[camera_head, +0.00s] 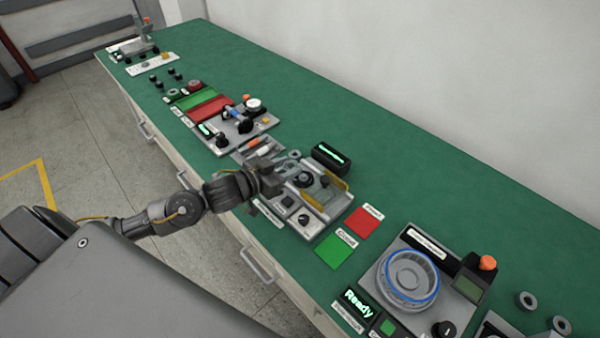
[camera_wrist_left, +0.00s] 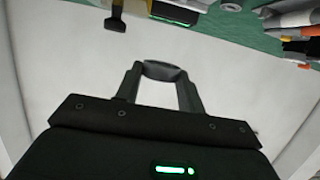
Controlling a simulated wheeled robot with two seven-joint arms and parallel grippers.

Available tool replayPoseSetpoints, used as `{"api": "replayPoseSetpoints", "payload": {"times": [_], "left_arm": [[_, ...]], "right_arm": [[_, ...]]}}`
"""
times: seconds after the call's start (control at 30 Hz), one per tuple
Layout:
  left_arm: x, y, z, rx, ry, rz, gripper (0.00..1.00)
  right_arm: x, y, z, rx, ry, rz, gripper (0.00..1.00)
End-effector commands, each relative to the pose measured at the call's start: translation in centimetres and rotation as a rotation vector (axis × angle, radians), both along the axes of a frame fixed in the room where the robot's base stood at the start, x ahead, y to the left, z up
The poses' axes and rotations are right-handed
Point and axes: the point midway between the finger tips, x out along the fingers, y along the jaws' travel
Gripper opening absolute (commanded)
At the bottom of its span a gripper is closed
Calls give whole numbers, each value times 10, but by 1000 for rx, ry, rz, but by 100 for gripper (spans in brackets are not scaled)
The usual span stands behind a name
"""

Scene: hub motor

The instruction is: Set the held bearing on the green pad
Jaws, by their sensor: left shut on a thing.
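My left gripper (camera_head: 284,161) reaches in from the left over the bench, above the grey test station (camera_head: 325,205). In the left wrist view its two fingers (camera_wrist_left: 162,75) are shut on a grey ring-shaped bearing (camera_wrist_left: 165,71). In the head view the bearing (camera_head: 294,155) shows small at the fingertips. A green pad (camera_head: 337,251) lies flat near the front edge, right of the station, and looks empty. Another green pad (camera_head: 192,98) lies farther along the bench. My right gripper is not in view.
A red pad (camera_head: 362,222) lies beside the nearer green pad. A station with a blue-rimmed round hub (camera_head: 411,275) stands to the right. Loose rings (camera_head: 527,301) lie at the far right. A black display box (camera_head: 331,157) stands behind the test station. The bench's back strip is clear.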

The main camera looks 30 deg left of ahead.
Motion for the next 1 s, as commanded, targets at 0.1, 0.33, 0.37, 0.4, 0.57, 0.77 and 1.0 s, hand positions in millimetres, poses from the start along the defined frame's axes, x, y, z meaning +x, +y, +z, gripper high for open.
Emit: {"api": "replayPoseSetpoints", "payload": {"times": [0.1,0.33,0.37,0.4,0.57,0.77,1.0], "left_arm": [[25,-3,-18,-3,2,2,16],[49,-6,-48,-1,-1,1,16],[50,-6,-49,-1,-1,1,16],[51,-6,-51,-1,-1,2,16],[53,-7,-54,-1,-1,1,16],[63,-8,-78,-1,4,2,16],[62,-8,-92,0,0,0,16]], "right_arm": [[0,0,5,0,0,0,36],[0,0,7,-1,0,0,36],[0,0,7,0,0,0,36],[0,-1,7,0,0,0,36],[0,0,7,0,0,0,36],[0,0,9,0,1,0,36],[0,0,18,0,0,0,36]]}}
